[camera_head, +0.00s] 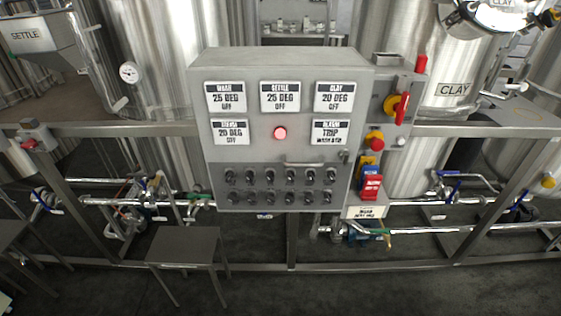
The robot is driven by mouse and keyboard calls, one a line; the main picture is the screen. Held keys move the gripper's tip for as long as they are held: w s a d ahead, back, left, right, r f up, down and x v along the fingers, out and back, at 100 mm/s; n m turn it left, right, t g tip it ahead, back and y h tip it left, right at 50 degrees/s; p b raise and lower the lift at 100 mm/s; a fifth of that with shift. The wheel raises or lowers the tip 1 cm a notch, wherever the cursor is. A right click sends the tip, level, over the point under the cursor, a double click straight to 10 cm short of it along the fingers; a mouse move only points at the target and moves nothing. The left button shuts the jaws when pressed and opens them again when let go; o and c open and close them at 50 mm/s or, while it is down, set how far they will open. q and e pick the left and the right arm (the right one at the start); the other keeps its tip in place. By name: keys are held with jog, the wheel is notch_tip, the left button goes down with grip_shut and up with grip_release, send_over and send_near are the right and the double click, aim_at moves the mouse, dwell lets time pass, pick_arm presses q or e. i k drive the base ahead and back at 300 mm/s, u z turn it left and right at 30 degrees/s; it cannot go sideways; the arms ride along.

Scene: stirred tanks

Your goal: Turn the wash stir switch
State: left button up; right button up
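A grey control box (384,75) stands in the centre of the head view. Its lower part holds two rows of small black switches, an upper row (273,176) and a lower row (268,197). The labels at the switches are too small to read, so I cannot tell which is the wash stir switch. A display that seems to read WASH (225,97) shows 25 DEG and OFF at the box's top left. Neither of my grippers is in view.
A red lamp (280,133) glows on the box. A red and yellow handle (397,106) and a red push button (375,140) sit at its right side. Steel tanks, rails and pipes stand around it. A dark stool (184,246) stands at front left.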

aim_at(229, 174)
jog(key=u, duration=0.55)
jog(key=k, duration=1.35)
jog(key=z, duration=0.4)
jog(key=i, duration=0.95)
jog(key=z, duration=0.8)
